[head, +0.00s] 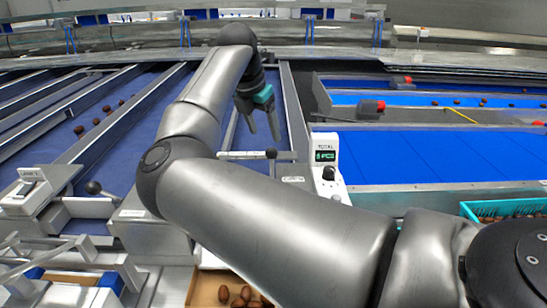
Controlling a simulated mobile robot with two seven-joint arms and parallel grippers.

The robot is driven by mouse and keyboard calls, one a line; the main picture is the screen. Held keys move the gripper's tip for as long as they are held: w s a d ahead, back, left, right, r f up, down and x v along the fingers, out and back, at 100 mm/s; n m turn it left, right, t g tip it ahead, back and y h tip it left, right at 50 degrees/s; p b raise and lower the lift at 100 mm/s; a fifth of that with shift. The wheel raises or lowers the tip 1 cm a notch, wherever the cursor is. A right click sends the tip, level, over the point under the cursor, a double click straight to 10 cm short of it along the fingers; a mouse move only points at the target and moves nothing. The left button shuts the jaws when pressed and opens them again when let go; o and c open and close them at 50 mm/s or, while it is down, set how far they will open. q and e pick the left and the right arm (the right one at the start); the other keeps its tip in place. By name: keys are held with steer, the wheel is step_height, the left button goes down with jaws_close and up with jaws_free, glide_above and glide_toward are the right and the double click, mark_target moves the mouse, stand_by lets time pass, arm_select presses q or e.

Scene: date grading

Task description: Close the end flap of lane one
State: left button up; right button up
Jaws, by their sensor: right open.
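My right gripper (263,137) hangs over a blue lane, its two dark fingers apart and empty, pointing down. Just below the fingertips is a metal lever bar (240,155) with a black ball knob (271,153) at the front end of that lane. The gripper seems apart from it. A second black knob (93,187) stands at the front of the lane to the left. My right arm hides part of the lane ends, and the flaps' positions are unclear. My left gripper is out of view.
A white counter unit (325,160) stands right of the lane end. Dates (95,121) lie in a left lane. A cardboard box (207,285) with dates is at the bottom, and a turquoise crate (484,209) with dates at the right. Metal rails (297,125) separate the lanes.

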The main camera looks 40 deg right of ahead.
mark_target(273, 158)
steer(key=x, duration=0.4)
steer(key=shift+s, duration=0.1)
steer(key=x, duration=0.7)
steer(key=shift+d+f+p, duration=0.1)
steer(key=shift+f+p, duration=0.2)
steer(key=shift+p, duration=0.05)
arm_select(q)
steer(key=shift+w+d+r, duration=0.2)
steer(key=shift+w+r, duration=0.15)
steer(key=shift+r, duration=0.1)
arm_select(e)
steer(key=shift+w+d+f, duration=0.2)
steer(key=shift+f, duration=0.25)
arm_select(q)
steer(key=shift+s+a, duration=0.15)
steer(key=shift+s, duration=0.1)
arm_select(e)
jaws_close()
